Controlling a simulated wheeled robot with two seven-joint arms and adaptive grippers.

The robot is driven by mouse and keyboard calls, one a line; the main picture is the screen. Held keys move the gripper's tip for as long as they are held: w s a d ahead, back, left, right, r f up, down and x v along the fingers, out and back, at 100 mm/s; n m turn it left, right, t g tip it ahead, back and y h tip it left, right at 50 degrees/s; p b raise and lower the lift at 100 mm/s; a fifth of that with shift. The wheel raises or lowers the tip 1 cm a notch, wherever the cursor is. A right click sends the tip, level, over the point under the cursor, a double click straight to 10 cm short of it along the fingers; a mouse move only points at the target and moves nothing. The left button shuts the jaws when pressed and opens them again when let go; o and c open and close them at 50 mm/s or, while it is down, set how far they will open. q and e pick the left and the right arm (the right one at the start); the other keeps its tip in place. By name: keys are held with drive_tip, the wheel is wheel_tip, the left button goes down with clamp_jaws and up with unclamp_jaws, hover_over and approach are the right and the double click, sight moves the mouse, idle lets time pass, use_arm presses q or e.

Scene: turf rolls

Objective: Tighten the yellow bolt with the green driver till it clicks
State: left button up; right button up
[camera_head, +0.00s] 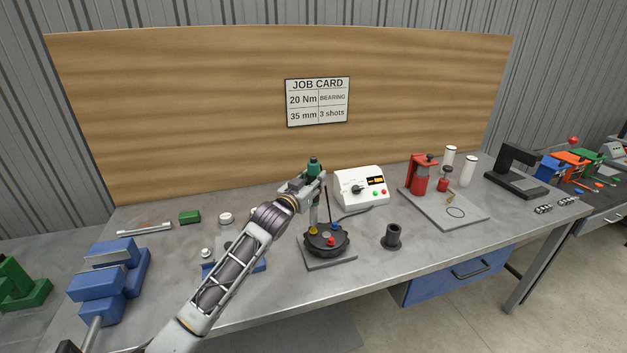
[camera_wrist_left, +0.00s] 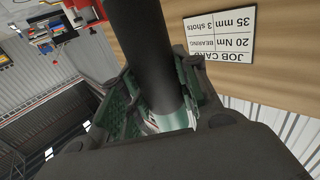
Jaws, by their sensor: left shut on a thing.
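The green driver (camera_head: 313,165) stands roughly upright over the round black fixture (camera_head: 327,250). My left gripper (camera_head: 314,181) is shut on it, just below its green top. In the left wrist view the driver's dark cylinder (camera_wrist_left: 145,50) and green body pass between the fingers of my left gripper (camera_wrist_left: 165,105). I cannot tell whether the tip is seated on the bolt. A red bolt (camera_head: 331,241) sits beside it. My right gripper is not in view.
A white control box (camera_head: 360,189) with a dial stands behind the fixture. A black flanged sleeve (camera_head: 392,237) is to its right. A job card (camera_head: 318,102) reads 20 Nm.

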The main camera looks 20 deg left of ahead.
use_arm(q)
drive_tip(key=shift+f, duration=0.6)
idle(0.5)
drive_tip(key=shift+f, duration=0.1)
idle(0.8)
drive_tip(key=shift+p, duration=0.3)
idle(0.8)
